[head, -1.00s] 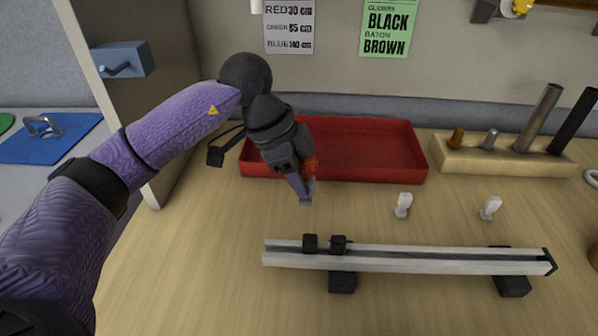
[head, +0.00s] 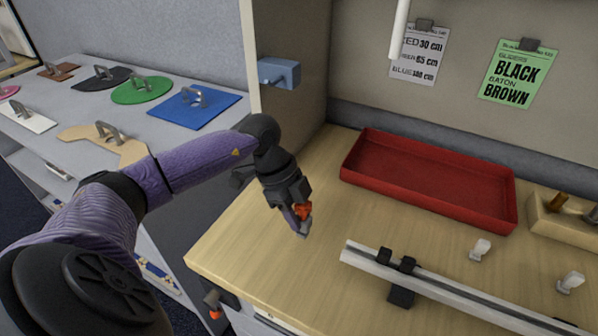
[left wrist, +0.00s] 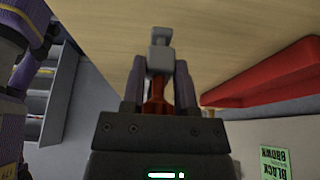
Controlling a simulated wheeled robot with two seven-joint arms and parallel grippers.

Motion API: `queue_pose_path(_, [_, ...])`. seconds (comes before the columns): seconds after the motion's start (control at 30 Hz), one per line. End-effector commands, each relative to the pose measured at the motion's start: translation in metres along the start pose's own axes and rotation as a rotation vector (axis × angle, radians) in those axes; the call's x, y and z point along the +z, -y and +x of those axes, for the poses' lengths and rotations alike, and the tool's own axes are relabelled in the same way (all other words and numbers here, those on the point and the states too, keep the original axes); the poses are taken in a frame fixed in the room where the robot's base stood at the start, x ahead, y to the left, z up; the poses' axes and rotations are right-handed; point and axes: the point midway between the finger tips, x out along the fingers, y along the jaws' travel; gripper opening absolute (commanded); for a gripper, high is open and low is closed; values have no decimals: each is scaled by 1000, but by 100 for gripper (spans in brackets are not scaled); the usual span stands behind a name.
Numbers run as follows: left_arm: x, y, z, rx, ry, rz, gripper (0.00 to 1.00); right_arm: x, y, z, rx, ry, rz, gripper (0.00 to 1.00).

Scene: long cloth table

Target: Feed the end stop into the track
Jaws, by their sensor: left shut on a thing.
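My left gripper (head: 300,225) is shut on a small grey piece with an orange-red part, which I take to be the end stop (left wrist: 160,55). In the left wrist view its grey head sticks out beyond the fingers (left wrist: 158,82), with the red part between them. The gripper holds it above the table, left of the track and apart from it. The track (head: 460,292) is a pale grooved rail on black supports. Its near left end shows; its right end is out of view. My right gripper is not in view.
A red tray (head: 430,185) lies behind the track. Two small white-topped pieces (head: 480,249) (head: 571,282) stand behind the rail. A wooden block with pegs (head: 565,222) is at the right. The wooden table is clear left of the track. A side shelf (head: 120,95) holds coloured plates.

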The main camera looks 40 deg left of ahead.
Motion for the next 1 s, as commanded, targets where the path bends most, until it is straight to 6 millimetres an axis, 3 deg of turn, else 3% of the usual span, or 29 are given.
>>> queue_pose_path(0.43, [-49, 0, 18, 1, -2, 0, 0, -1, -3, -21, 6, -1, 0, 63])
queue_pose_path(1.0, [-54, 0, 21, 0, 0, 0, 0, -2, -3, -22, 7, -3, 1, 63])
